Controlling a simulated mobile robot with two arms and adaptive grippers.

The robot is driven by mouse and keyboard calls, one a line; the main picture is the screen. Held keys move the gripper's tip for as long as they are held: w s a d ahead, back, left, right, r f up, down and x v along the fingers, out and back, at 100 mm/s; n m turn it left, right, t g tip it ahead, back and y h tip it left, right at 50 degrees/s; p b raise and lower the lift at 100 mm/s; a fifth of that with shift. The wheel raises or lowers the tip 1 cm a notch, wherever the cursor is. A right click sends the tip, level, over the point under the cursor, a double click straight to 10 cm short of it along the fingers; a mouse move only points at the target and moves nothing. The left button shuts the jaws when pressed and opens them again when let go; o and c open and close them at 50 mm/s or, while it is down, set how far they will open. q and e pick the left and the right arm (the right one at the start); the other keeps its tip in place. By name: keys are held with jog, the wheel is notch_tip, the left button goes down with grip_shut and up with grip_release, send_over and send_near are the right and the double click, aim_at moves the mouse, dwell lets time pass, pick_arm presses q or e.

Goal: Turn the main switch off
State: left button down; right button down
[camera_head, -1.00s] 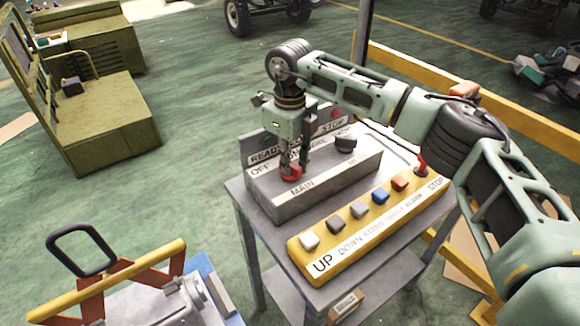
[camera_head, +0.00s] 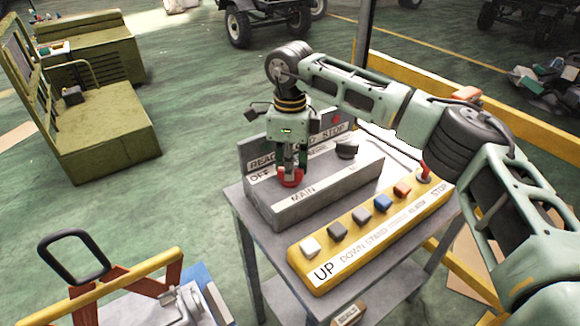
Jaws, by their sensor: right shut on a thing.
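The main switch (camera_head: 291,181) is a red knob on top of the grey control box (camera_head: 318,203), above the "MAIN" label. An "OFF" label is at its left. My right gripper (camera_head: 291,172) comes down from above and is shut on the red knob, its fingers upright on both sides of it. The fingers hide part of the knob and of the lettering behind, so I cannot tell exactly which way it points. My left gripper is not in view.
A black knob (camera_head: 346,149) sits on the same box at the right. A yellow button panel (camera_head: 372,231) with several buttons lies in front on the grey table (camera_head: 252,240). A yellow-handled cart (camera_head: 120,285) stands at the lower left.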

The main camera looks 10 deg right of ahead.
jog(key=c, duration=1.7)
grip_release()
notch_tip(320, 180, up, 12)
jog(key=shift+r, duration=0.1)
